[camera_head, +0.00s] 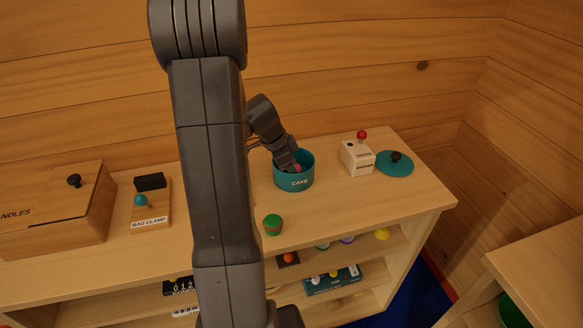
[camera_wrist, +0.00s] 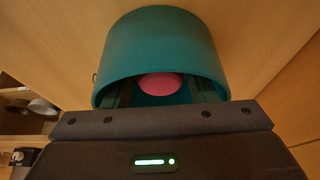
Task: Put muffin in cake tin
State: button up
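The teal cake tin (camera_head: 294,184), labelled CAKE, stands open on the shelf top. It fills the upper middle of the wrist view (camera_wrist: 160,40). My gripper (camera_head: 295,167) reaches down into it from the upper left. A round pink thing, apparently the muffin's top (camera_wrist: 160,84), shows inside the tin, between my two fingers (camera_wrist: 161,92). A bit of pink also shows by the fingertips in the head view (camera_head: 297,168). Whether the fingers touch it, and whether it rests on the tin's floor, I cannot tell.
A teal lid (camera_head: 380,168) with a dark knob lies right of a white box with a red ball-topped stick (camera_head: 357,157). A clamp block (camera_head: 151,212) and wooden box (camera_head: 60,215) are left.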

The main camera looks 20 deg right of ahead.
jog(key=shift+r, duration=0.1)
jog(key=shift+a+r, duration=0.1)
jog(key=shift+r, duration=0.2)
jog(key=v, duration=1.1)
jog(key=shift+r, duration=0.2)
